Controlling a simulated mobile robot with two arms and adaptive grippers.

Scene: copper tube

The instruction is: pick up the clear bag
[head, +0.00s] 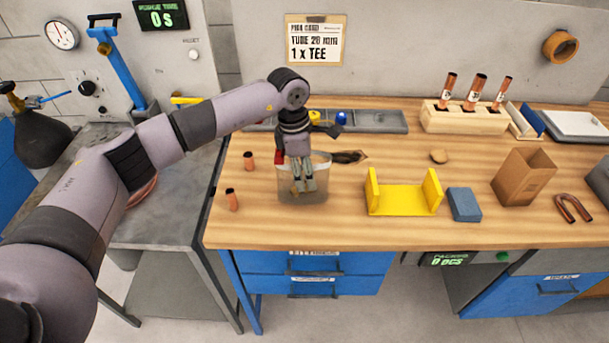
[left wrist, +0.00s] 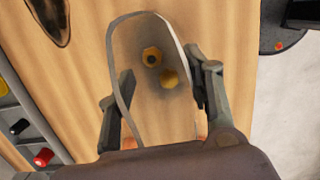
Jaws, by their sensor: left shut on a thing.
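The clear bag (head: 319,186) is a small see-through pouch on the left part of the wooden bench, near its front edge. My left gripper (head: 303,187) points down at it, with its fingers within the bag's outline in the head view. In the left wrist view the open-topped bag (left wrist: 163,113) lies between the two fingers of my left gripper (left wrist: 161,65), which is shut on it. Yellowish brass-coloured pieces show inside the bag. I cannot tell whether its bottom touches the bench. My right gripper is not seen.
Two short copper pieces (head: 231,199) stand left of the bag. A yellow U-shaped holder (head: 403,200) and a blue block (head: 464,204) are to its right. A grey tray (head: 375,121) lies behind. A paper bag (head: 524,177) and tube rack (head: 464,118) stand farther right.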

